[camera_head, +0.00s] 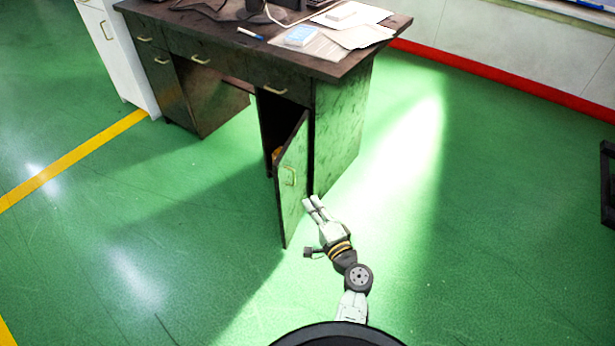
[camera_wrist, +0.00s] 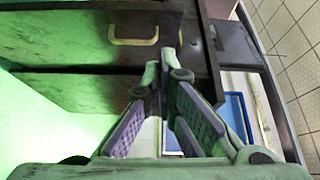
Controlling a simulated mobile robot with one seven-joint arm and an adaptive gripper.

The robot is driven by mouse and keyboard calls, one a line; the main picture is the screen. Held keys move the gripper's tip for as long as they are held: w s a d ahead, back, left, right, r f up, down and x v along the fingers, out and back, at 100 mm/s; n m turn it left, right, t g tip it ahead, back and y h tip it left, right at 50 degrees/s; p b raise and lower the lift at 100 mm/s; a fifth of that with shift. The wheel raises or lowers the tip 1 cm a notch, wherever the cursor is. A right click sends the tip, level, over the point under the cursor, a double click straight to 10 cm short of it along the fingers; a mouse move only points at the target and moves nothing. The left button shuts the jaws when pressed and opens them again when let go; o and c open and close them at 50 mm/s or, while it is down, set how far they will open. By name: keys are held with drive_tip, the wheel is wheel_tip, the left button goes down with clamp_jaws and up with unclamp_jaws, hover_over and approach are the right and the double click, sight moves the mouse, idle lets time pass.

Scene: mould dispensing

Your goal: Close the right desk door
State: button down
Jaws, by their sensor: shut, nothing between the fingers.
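The right desk door (camera_head: 292,180) stands open, swung out from the dark, worn desk (camera_head: 336,125) toward me. In the wrist view my fingers (camera_wrist: 167,58) are closed in front of a dark panel with a yellow handle (camera_wrist: 133,42).
A drawer with a handle (camera_head: 275,90) sits above the open door. Papers (camera_head: 355,35) and a blue-white item (camera_head: 300,36) lie on the desktop. A white cabinet (camera_head: 118,50) stands at left. A dark frame (camera_head: 607,185) is at the right edge. The green floor around the door is clear.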

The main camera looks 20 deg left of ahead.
drive_tip(key=d+f, duration=0.1)
drive_tip(key=p, duration=0.3)
approach(283, 170)
drive_tip(key=w, duration=0.3)
drive_tip(key=shift+w+a+r+m, duration=0.1)
drive_tip(key=shift+a+m, duration=0.05)
drive_tip(key=shift+a, duration=0.65)
drive_tip(key=shift+w+a+r+m, duration=0.1)
drive_tip(key=shift+a+m, duration=0.05)
drive_tip(key=shift+a, duration=0.65)
